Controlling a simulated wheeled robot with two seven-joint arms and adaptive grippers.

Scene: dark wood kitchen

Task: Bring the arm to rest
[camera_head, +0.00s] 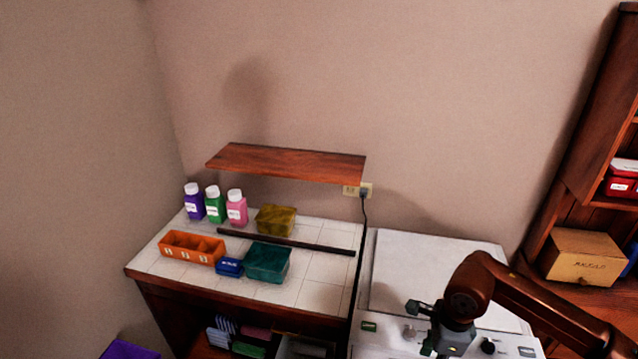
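My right arm comes in from the lower right, with a reddish-brown elbow-like link bent downward. Its gripper (436,332) hangs at the bottom of the view, in front of the white appliance (432,262). Dark greenish parts stick out to its left, but it is small and seen from above, so I cannot tell if its fingers are open or shut. I see nothing held in it. My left arm and gripper are not in view.
A tiled counter (310,297) at left holds purple (194,206), green (214,208) and pink (237,211) bottles, an orange tray (190,249), and boxes. A wooden shelf (287,163) overhangs it. A cable (364,225) runs down beside the appliance. A bookcase with a cardboard box (583,258) stands right.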

